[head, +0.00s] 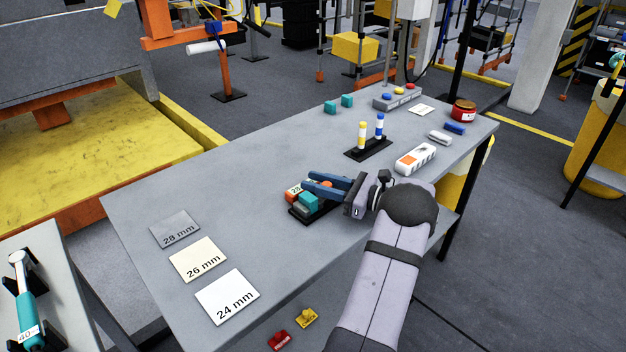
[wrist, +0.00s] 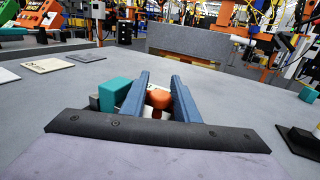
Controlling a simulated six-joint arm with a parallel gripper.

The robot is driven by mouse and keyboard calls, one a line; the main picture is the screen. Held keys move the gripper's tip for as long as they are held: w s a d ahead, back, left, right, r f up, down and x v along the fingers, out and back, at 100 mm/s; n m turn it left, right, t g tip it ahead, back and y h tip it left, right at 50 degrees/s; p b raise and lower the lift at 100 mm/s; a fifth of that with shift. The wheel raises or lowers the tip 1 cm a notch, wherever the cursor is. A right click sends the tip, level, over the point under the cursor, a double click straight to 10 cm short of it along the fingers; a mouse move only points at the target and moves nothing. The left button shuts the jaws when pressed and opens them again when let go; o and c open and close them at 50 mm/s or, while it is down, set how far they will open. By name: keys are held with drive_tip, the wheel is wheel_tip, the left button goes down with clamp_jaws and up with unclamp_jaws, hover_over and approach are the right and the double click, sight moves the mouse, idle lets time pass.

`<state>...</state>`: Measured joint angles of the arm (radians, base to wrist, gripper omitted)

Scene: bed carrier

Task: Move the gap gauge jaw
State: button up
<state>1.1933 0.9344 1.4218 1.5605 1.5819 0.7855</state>
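The gap gauge (head: 299,211) sits near the table's middle on a black base. It has a teal block (head: 308,202), also in the wrist view (wrist: 114,91), a grey block beside it, and a small numbered face (head: 292,187) that is partly hidden. An orange piece (wrist: 158,98) on it lies between my gripper's blue fingers. My gripper (wrist: 160,80) reaches over the gauge from the right in the head view (head: 306,180). The fingers stand close on both sides of the orange piece; whether they press on it is unclear.
Cards marked 28 mm (head: 175,229), 26 mm (head: 198,260) and 24 mm (head: 227,296) lie at the table's left. A black stand (head: 368,150) holds yellow and blue banded pins. A white-and-orange device (head: 416,158) lies right of it. The table between cards and gauge is clear.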

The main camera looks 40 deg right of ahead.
drive_tip(key=shift+w+a, duration=0.2)
drive_tip(key=shift+w, duration=0.3)
clamp_jaws()
drive_tip(key=shift+d+b, duration=0.35)
drive_tip(key=shift+d, duration=1.7)
unclamp_jaws()
